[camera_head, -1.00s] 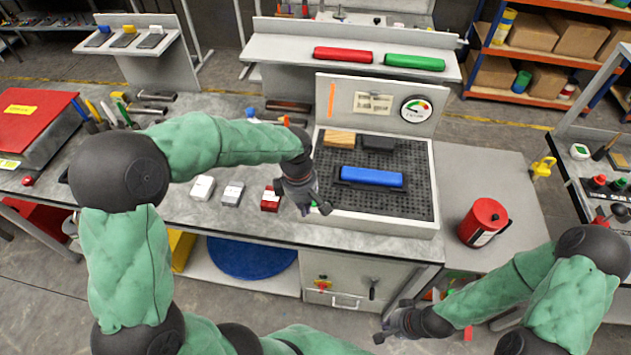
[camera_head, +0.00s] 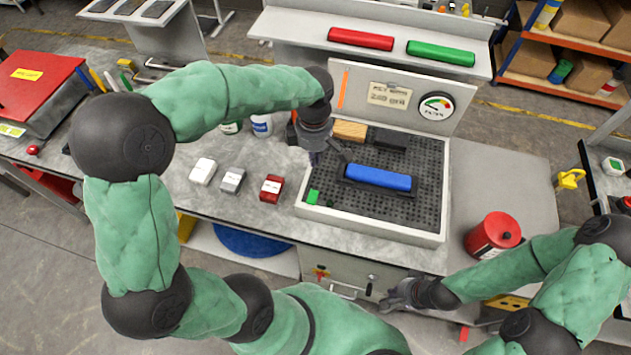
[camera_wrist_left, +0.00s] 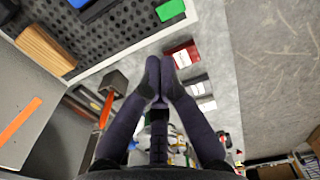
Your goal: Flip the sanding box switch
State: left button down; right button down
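The sanding box (camera_head: 375,225) is a pale tray with a black perforated bed, on the workbench. A small green piece (camera_head: 313,196) sits at its near left corner and also shows in the wrist view (camera_wrist_left: 170,10); I cannot tell whether it is the switch. A red-and-yellow control (camera_head: 321,272) is on the cabinet front below. My left gripper (camera_head: 330,152) is above the box's left side, behind the green piece and apart from it. Its fingers (camera_wrist_left: 160,65) are together and empty. My right gripper (camera_head: 393,297) is by the cabinet front, beside a dark handle; its fingers are unclear.
A blue block (camera_head: 378,178), a wooden block (camera_head: 349,130) and a black block (camera_head: 390,141) lie in the box. A gauge panel (camera_head: 400,97) rises behind. Small white, grey and red boxes (camera_head: 271,188) stand left. A red canister (camera_head: 492,236) stands right.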

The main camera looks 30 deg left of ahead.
aim_at(314, 190)
pick_arm(q)
notch_tip(314, 190, down, 14)
jog(key=shift+f+b, duration=0.1)
jog(key=shift+b, duration=0.6)
jog(key=shift+w, duration=0.1)
jog(key=shift+f+g, duration=0.25)
jog(key=shift+g, duration=0.15)
jog(key=shift+r+p, duration=0.4)
jog(key=shift+r, duration=0.4)
